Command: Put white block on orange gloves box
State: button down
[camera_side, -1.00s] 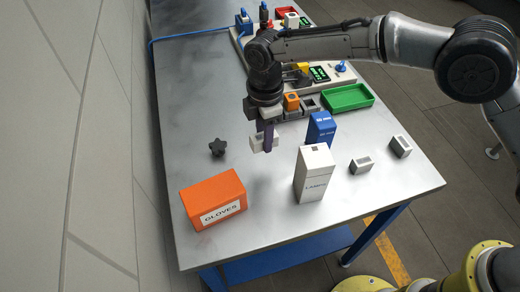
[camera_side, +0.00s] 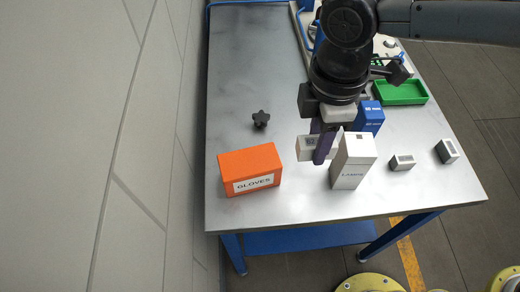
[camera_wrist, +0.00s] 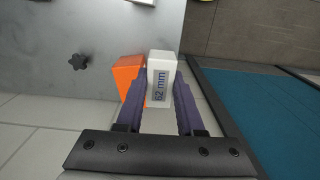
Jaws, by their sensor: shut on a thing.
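My gripper (camera_side: 322,150) is shut on the white block (camera_side: 306,148), its dark purple fingers on either side of it. In the wrist view the white block (camera_wrist: 161,72) shows a "62 mm" label between the fingertips (camera_wrist: 160,95). The orange gloves box (camera_side: 250,170) stands on the table to the left of the gripper in the side view. In the wrist view the orange box (camera_wrist: 127,74) shows behind and left of the block, partly hidden by it and a finger. The block appears held above the table, apart from the box; its exact height is unclear.
A white LAMPS box (camera_side: 353,165) stands close to the right of the gripper in the side view. A blue box (camera_side: 369,116) is behind it. Two small grey-white blocks (camera_side: 402,162) (camera_side: 447,151) lie farther right. A black star knob (camera_side: 261,118) lies behind the orange box.

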jog(key=w+a+f, duration=0.2)
jog(key=w+a, duration=0.1)
jog(key=a, duration=0.1)
send_over(264, 160)
jog(key=f, duration=0.5)
jog(key=shift+s+d, duration=0.3)
jog(key=shift+d, duration=0.05)
jog(key=shift+w+a+f, duration=0.3)
jog(key=shift+a+f, duration=0.05)
jog(key=shift+f, duration=1.75)
jog(key=shift+f, duration=0.15)
jog(key=c, duration=0.5)
grip_release()
jog(key=shift+c, duration=0.2)
notch_tip(264, 160, up, 12)
